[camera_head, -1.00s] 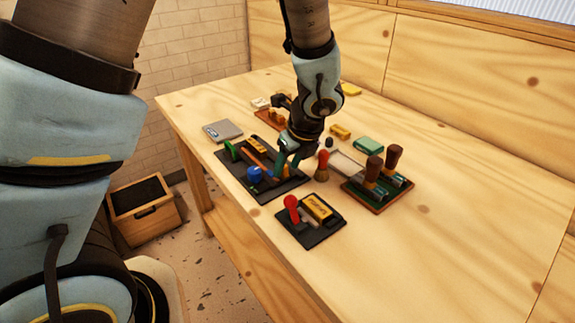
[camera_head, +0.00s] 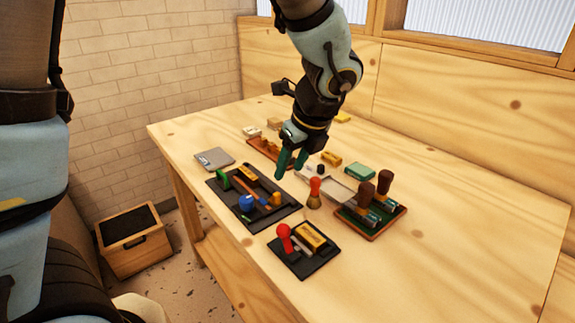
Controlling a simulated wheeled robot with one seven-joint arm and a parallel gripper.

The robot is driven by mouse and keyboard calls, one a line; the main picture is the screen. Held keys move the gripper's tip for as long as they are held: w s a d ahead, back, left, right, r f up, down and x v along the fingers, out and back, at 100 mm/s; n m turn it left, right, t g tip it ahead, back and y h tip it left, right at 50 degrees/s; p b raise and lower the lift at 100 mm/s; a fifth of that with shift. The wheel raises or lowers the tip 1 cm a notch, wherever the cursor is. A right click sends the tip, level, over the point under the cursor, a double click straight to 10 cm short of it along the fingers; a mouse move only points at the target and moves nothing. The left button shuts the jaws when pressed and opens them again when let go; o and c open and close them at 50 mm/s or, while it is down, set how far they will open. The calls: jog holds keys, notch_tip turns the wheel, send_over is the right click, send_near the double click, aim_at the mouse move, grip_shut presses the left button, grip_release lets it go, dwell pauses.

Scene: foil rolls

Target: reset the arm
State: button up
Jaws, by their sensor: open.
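My gripper (camera_head: 290,166) has two dark green fingers, which point down and stand apart with nothing seen between them. It hangs above the table over the far right part of a black tray (camera_head: 285,211). The tray holds a green piece (camera_head: 222,176), a blue knob (camera_head: 247,202), an orange-brown bar (camera_head: 246,187) and yellow pieces. My arm reaches in from the top of the view. The fingers hide a little of the table behind them.
A red-handled brush (camera_head: 315,192) stands just right of the tray. A smaller black tray (camera_head: 300,268) is in front, a board with brown-handled tools (camera_head: 371,234) to the right. A grey box (camera_head: 214,158) lies at the left. The table's right side (camera_head: 480,220) is clear.

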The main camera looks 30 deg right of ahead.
jog(key=w+a+n+g, duration=0.1)
jog(key=w+a+n, duration=0.2)
jog(key=a+n, duration=1.3)
jog(key=w+a+f+n+g+h, duration=0.1)
jog(key=w+a+n, duration=0.3)
jog(key=a+n, duration=1.2)
jog(key=shift+w+a+f+n+g, duration=0.15)
jog(key=shift+w+a+n+g, duration=0.05)
jog(key=shift+n+g, duration=0.2)
